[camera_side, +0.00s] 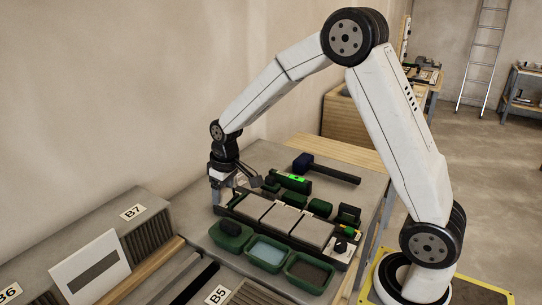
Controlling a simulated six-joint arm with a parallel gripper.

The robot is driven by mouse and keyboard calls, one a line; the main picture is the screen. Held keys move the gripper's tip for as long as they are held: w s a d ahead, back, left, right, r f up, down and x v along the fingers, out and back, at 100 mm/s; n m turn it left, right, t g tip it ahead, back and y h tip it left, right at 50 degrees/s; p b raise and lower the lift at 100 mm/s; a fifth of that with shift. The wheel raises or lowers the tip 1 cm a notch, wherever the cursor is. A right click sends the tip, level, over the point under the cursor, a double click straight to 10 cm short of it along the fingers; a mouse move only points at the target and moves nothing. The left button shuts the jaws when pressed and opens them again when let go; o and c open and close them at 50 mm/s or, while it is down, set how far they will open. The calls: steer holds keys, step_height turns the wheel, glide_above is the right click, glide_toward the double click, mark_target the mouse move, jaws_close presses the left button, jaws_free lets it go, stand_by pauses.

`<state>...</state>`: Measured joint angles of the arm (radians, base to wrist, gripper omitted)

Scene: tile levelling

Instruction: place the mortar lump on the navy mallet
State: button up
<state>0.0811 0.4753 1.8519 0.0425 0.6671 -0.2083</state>
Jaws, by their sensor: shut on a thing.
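The navy mallet (303,163) lies on the grey bench top behind the row of tiles, its dark handle pointing right. My gripper (226,196) is low over the left end of the dark tile rack, to the left of the mallet and apart from it. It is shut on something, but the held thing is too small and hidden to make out. I cannot pick out the mortar lump for certain. A dark lump (230,228) sits in the left green tub, below my gripper in the picture; its kind is unclear.
Grey tiles (285,217) sit in the dark rack. A green level (291,183) and several green blocks lie between rack and mallet. In front stand a tub of water (267,252) and a tub of dark material (309,272). Free bench top lies left of the mallet.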

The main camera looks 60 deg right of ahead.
steer(key=s+d+r+m, duration=0.1)
steer(key=s+d+m, duration=0.2)
steer(key=s+d, duration=0.4)
steer(key=s+d+r+m+h, duration=0.1)
steer(key=s+d+m, duration=0.2)
steer(key=s+d, duration=0.4)
steer(key=s+d+r+m, duration=0.2)
steer(key=s+d+m, duration=0.2)
steer(key=d, duration=1.5)
steer(key=s, duration=0.3)
steer(key=shift+s+g, duration=0.3)
steer(key=shift+s, duration=0.1)
steer(key=shift+d, duration=0.1)
glide_above(328, 169)
steer(key=f, duration=0.8)
steer(key=shift+s+a+f, duration=0.15)
steer(key=shift+s+a, duration=0.05)
steer(key=shift+s, duration=0.1)
steer(key=shift+w+d+f, duration=0.3)
steer(key=shift+f, duration=0.15)
steer(key=shift+f, duration=0.15)
